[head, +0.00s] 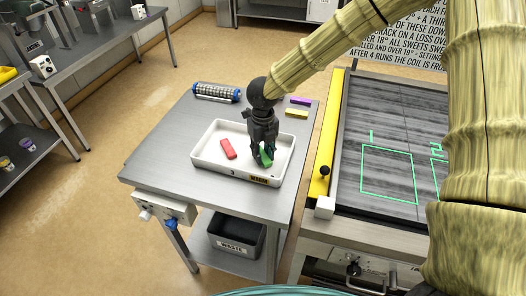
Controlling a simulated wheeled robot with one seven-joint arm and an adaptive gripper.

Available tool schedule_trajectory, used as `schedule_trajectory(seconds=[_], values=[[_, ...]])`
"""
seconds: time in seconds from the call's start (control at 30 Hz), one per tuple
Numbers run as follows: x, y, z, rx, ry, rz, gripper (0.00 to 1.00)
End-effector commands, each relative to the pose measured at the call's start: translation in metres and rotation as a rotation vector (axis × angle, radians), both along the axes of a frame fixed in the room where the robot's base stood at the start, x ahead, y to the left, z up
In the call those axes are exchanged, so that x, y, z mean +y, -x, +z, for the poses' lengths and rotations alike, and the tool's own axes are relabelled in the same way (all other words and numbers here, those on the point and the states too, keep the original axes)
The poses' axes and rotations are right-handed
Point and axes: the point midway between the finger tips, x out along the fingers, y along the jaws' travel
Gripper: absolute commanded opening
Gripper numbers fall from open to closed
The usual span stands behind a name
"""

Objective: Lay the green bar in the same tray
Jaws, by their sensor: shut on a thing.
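A white tray (207,164) stands on the metal table, marked 3 on its front wall. A red bar (228,149) lies in its left part. My gripper (263,157) points down over the right part of the tray, shut on the green bar (266,160). The green bar shows between and below the fingers, partly hidden by them. It is inside the tray's outline; I cannot tell whether it touches the tray floor.
A yellow bar (296,113) and a purple bar (300,101) lie behind the tray. A blue-ended roller (216,92) lies at the back left. The table's front left is clear.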

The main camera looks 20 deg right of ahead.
Motion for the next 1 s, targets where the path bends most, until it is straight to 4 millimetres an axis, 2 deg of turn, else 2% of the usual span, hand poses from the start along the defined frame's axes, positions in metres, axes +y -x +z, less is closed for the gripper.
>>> schedule_trajectory(seconds=[0.13,0.17,0.27,0.67,0.87,1.0], values=[[0.000,0.000,-0.002,0.001,0.000,0.000,0.03],[0.000,0.000,-0.002,0.001,0.000,0.000,0.28],[0.000,0.000,-0.002,0.001,0.000,0.000,0.46],[0.000,0.000,0.002,0.000,0.000,-0.001,0.48],[0.000,-0.001,0.024,-0.003,-0.001,0.000,0.48],[0.000,-0.001,0.049,-0.004,-0.002,-0.002,0.48]])
